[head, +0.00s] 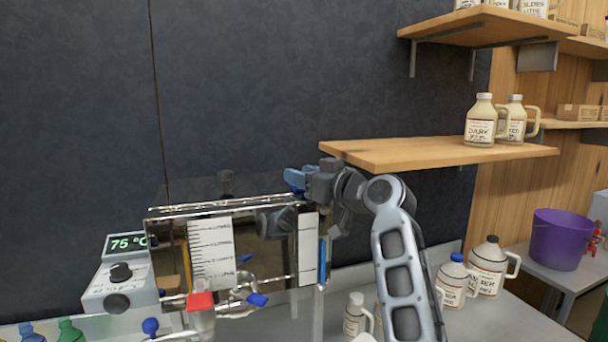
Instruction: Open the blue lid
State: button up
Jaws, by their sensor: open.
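My gripper (297,180) is above the top right end of the shiny metal evaporator pan (170,250), pointing left. Its blue-grey finger end is small in view; the gap between the fingers is hard to make out, and I see nothing held. I cannot tell whether it touches anything. No blue lid shows clearly on the pan. A narrow upright blue strip (323,262) is at the pan's right end, below my gripper. A jug with a blue cap (456,257) stands apart at the lower right.
A wooden shelf (400,152) juts out just right of and above my gripper. A control box (118,285) reading 75 °C stands left of the pan. Red (201,301) and blue (257,299) valve handles are at the pan's front. A purple bucket (560,238) is far right.

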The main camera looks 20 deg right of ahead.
grip_shut()
jog(key=shift+f, duration=0.1)
dwell(0.5)
jog(key=shift+s+d+f+n+y+b, duration=0.1)
jog(key=shift+d+f+n+y+b, duration=0.25)
jog(key=shift+b, duration=0.8)
jog(key=shift+r+n+g+y+b, duration=0.15)
jog(key=shift+n+g+y+b, duration=0.4)
jog(key=shift+y, duration=0.2)
jog(key=shift+s+d+r+n+g+y+b, duration=0.2)
jog(key=shift+n+g+y+b, duration=0.3)
jog(key=shift+y+b, duration=0.4)
jog(key=shift+r, duration=0.1)
